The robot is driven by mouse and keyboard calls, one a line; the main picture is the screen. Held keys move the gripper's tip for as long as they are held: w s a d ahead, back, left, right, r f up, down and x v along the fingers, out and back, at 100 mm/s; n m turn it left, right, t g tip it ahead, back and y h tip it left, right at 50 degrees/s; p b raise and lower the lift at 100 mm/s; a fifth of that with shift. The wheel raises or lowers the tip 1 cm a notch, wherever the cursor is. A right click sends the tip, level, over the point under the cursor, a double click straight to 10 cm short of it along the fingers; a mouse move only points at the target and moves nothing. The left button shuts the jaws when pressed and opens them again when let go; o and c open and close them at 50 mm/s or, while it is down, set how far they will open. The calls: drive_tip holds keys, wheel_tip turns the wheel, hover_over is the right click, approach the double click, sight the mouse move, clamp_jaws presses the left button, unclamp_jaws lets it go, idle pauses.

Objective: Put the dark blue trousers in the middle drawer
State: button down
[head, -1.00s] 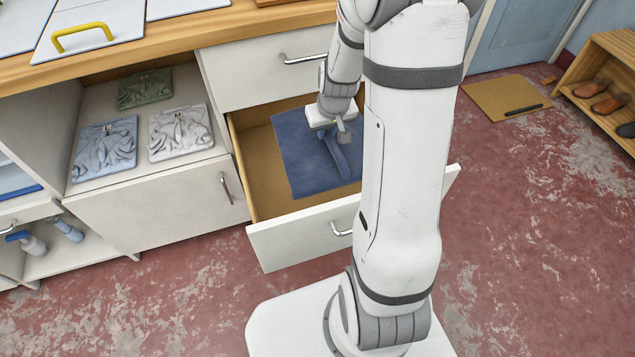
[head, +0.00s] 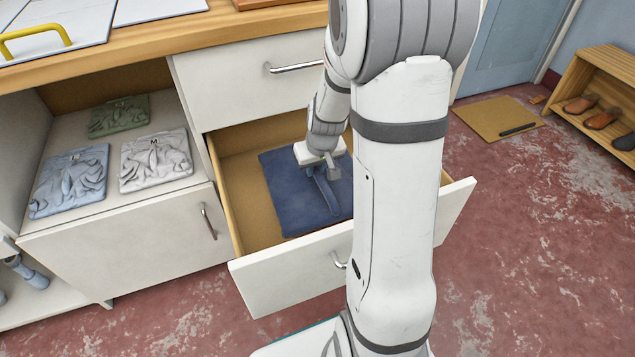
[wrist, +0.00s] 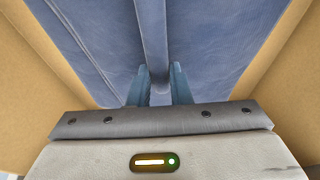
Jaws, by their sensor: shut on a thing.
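The dark blue trousers (head: 285,200) lie as a flat folded rectangle inside the open middle drawer (head: 243,215). In the wrist view the trousers (wrist: 95,35) fill most of the drawer, with a raised ridge of cloth running down the middle. My gripper (head: 328,180) is inside the drawer, over the trousers. In the wrist view my gripper (wrist: 160,85) has its two fingers shut on the ridge. My arm hides the right part of the drawer and of the trousers.
A closed drawer (head: 262,85) sits above, under the wooden worktop (head: 190,35). An open shelf at left holds a blue (head: 70,180), a white (head: 155,160) and a green (head: 118,117) folded garment. A shoe rack (head: 600,75) stands far right. The red floor is mostly clear.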

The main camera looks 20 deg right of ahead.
wheel_tip(320, 180, down, 4)
drive_tip(key=shift+f+b, duration=0.1)
drive_tip(key=shift+b, duration=0.75)
drive_tip(key=shift+f, duration=0.1)
drive_tip(key=shift+f, duration=0.15)
drive_tip(key=c, duration=1.3)
unclamp_jaws()
